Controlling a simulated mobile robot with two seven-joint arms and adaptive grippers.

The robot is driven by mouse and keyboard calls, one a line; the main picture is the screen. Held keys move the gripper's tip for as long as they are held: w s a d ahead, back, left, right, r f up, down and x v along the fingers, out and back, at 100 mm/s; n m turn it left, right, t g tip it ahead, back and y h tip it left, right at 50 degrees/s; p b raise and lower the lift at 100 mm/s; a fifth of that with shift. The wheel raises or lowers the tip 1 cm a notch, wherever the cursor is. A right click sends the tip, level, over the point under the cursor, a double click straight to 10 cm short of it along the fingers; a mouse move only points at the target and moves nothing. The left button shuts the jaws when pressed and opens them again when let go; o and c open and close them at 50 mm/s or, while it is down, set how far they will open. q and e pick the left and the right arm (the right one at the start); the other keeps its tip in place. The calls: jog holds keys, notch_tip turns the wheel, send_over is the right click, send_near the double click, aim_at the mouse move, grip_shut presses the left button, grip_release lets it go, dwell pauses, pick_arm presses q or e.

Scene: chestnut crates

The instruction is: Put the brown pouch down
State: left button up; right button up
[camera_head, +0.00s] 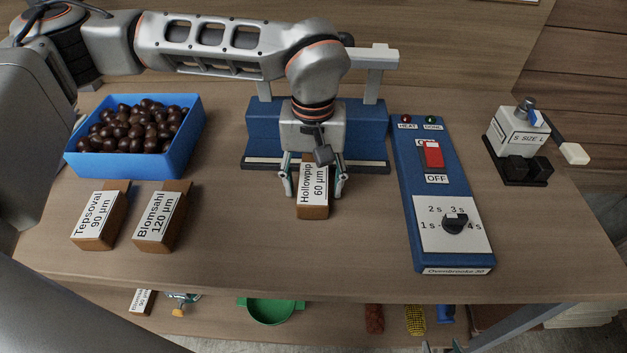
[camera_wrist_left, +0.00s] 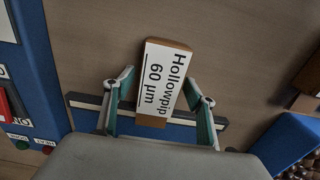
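The brown pouch (camera_head: 313,208) has a white label reading "Hollowpip 60 µm". It is in front of the blue sealer-like device (camera_head: 262,130) and appears to rest on the table. My left gripper (camera_head: 313,190) comes from above with one finger on each side of the pouch. In the left wrist view the pouch (camera_wrist_left: 162,85) lies between the spread fingers of my left gripper (camera_wrist_left: 160,78), with a small gap on both sides. The gripper is open. My right gripper is not in view.
A blue control panel (camera_head: 465,248) and a small white device (camera_head: 517,135) are at the right. The front middle table is clear.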

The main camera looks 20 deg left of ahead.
aim_at(313, 181)
dwell(0.3)
pick_arm(q)
notch_tip(313, 181, up, 12)
jog(key=p, duration=0.1)
jog(key=shift+r, duration=0.15)
dwell(0.4)
